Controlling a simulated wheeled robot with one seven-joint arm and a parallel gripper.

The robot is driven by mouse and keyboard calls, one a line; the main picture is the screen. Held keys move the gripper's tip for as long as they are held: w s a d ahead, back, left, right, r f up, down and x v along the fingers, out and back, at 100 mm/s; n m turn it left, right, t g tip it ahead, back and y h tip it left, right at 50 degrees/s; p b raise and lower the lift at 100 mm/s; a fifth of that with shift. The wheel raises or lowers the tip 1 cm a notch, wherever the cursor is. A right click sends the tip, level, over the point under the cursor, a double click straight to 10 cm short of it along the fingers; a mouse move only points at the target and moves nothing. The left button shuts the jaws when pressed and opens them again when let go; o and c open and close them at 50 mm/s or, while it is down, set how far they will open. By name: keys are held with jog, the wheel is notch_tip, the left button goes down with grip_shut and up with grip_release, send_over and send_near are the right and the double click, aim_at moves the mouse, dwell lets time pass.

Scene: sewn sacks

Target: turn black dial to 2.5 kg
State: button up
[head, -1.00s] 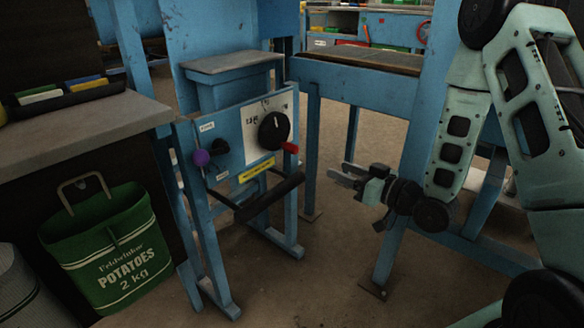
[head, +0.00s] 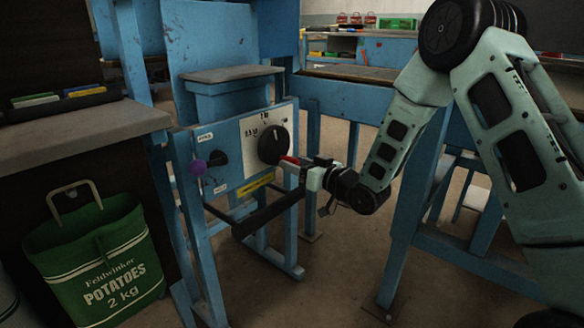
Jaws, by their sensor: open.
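The black dial (head: 272,146) is on the white scale plate of the blue sack stand, at its right side. A pale pointer mark shows on its face, pointing roughly up; the scale numbers are too small to read surely. A red handle (head: 289,160) sticks out just below and right of the dial. My gripper (head: 287,167) is open, with its fingers at the red handle, just below right of the dial. Whether it touches either one I cannot tell.
A purple knob (head: 197,168) and a smaller black knob (head: 217,158) sit on the panel's left. A black padded bar (head: 270,206) juts out below. A green potato sack (head: 97,262) hangs at left under a grey worktop (head: 85,130). A blue bench stands behind.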

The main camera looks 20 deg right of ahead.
aim_at(286, 150)
jog(key=shift+x, duration=0.9)
jog(key=c, duration=1)
jog(key=n, duration=0.1)
jog(key=n+b, duration=0.1)
jog(key=n, duration=0.1)
jog(key=d+n, duration=0.1)
jog(key=shift+w+r+b, duration=0.25)
jog(key=shift+w+b, duration=0.05)
jog(key=shift+b, duration=0.05)
jog(key=shift+w+d+r+n+b, duration=0.1)
jog(key=shift+d+r+n+b, duration=0.1)
jog(key=shift+n, duration=0.5)
jog(key=shift+w+d+r+n+b, duration=0.15)
jog(key=shift+n+b, duration=0.1)
jog(key=shift+n, duration=0.45)
jog(key=shift+s+d+r+n+b, duration=0.1)
jog(key=shift+r+n+b, duration=0.1)
jog(key=shift+n, duration=0.5)
